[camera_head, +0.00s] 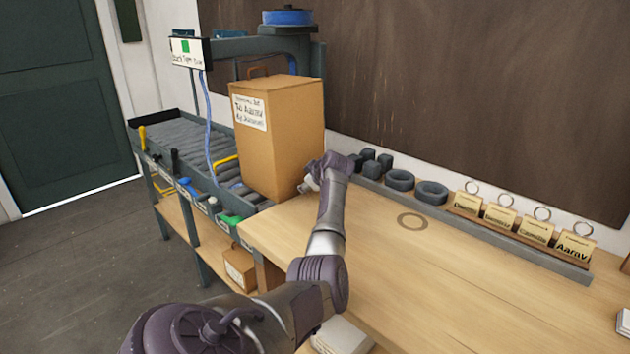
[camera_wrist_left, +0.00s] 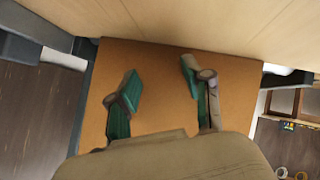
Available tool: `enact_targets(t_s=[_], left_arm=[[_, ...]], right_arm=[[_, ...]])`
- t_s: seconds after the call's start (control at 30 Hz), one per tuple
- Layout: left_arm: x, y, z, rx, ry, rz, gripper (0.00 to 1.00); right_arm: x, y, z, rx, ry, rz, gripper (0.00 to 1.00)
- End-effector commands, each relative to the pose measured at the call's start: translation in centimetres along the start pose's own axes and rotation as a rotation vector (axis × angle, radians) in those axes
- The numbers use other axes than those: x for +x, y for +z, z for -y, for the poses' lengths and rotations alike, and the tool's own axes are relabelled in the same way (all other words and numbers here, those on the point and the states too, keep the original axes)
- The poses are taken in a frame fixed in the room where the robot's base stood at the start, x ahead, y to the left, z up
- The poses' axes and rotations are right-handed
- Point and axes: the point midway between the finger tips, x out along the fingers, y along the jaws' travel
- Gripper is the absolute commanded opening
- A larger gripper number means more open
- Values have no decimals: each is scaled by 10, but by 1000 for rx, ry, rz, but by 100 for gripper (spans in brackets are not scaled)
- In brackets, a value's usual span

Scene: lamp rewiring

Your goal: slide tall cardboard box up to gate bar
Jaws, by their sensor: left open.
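The tall cardboard box (camera_head: 278,140), with a white handwritten label on its front, stands upright on the roller conveyor (camera_head: 190,137) at its near end by the table. A yellow bar (camera_head: 226,161) lies across the rollers left of the box and is partly hidden by it; I cannot tell for sure that it is the gate bar. My left gripper (camera_head: 310,180) is at the box's lower right side. In the left wrist view its open fingers (camera_wrist_left: 158,78) are over the brown box face (camera_wrist_left: 155,60), with nothing between them; contact is unclear. My right gripper is out of view.
A dark gantry (camera_head: 243,46) with a blue roll (camera_head: 287,17) and a sign (camera_head: 190,51) stands over the conveyor behind the box. A rail (camera_head: 480,228) with black rings and name cards runs along the wall. The table middle (camera_head: 440,290) is clear.

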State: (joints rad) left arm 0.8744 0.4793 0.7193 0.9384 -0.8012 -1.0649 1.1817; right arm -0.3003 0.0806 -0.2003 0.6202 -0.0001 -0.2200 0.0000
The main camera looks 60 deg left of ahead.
Motion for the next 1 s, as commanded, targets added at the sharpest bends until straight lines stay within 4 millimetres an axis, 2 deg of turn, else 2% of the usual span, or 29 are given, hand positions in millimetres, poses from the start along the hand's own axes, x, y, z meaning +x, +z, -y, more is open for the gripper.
enact_targets(t_s=[0.03,0.1,0.3,0.83,1.0], left_arm=[[9,-3,2,-2,0,-1,50],[16,-10,2,-2,0,-2,50],[27,-22,1,0,0,-1,50],[27,-24,0,0,1,-1,50],[14,-22,-4,2,1,-1,50]], right_arm=[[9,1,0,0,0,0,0],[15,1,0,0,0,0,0],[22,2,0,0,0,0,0],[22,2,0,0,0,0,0],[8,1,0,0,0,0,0]])
